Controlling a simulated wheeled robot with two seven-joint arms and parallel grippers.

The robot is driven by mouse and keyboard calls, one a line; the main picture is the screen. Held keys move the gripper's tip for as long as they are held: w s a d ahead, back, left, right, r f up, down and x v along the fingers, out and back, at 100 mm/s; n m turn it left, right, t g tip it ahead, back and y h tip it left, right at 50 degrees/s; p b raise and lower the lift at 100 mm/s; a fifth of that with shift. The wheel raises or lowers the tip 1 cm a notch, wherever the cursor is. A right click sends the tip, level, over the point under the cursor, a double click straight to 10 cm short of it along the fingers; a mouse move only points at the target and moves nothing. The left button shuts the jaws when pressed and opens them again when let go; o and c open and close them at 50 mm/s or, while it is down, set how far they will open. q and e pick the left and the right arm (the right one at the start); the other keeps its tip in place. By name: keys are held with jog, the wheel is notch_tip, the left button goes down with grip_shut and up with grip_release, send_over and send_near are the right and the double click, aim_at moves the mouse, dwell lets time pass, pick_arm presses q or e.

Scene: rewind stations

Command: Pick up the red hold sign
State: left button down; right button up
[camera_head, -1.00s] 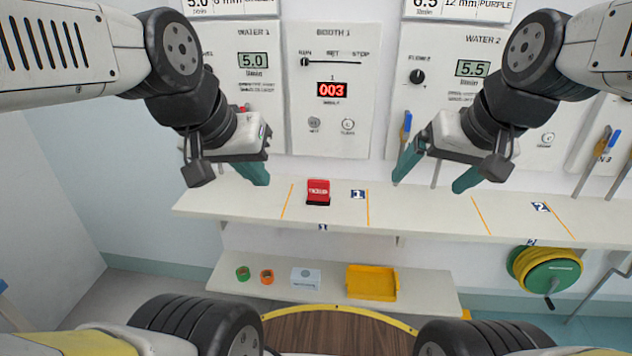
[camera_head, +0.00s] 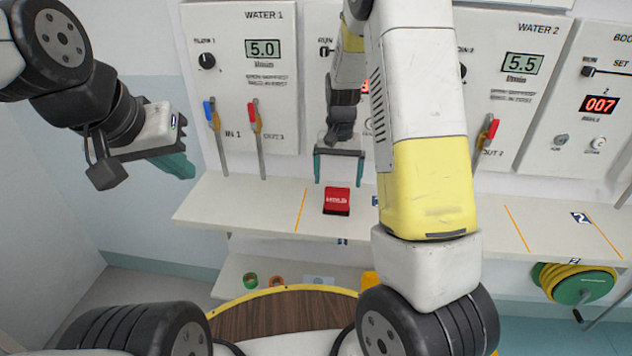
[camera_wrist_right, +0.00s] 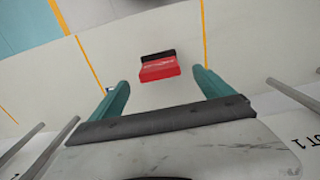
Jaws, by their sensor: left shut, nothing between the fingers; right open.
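The red hold sign (camera_head: 337,200) is a small red block with white lettering and a dark base. It sits on the white shelf (camera_head: 250,205), just right of an orange line. In the right wrist view the sign (camera_wrist_right: 159,67) lies ahead of and between the open fingers, apart from them. My right gripper (camera_head: 339,180) is open and empty, with its teal fingers pointing down above and behind the sign. My left gripper (camera_head: 180,165) is shut and empty in the air at the left, away from the sign.
Behind the shelf are wall panels with dials and displays, and levers (camera_head: 256,135) stand near its back edge. A lower shelf (camera_head: 232,275) holds green and orange rolls. A green and yellow reel (camera_head: 580,285) hangs at the right. My right arm covers the shelf's middle.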

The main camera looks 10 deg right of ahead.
aim_at(336, 208)
notch_tip(336, 208, down, 8)
jog(key=shift+w+r, duration=0.1)
jog(key=shift+r, duration=0.05)
jog(key=c, duration=1.5)
jog(key=shift+c, duration=0.2)
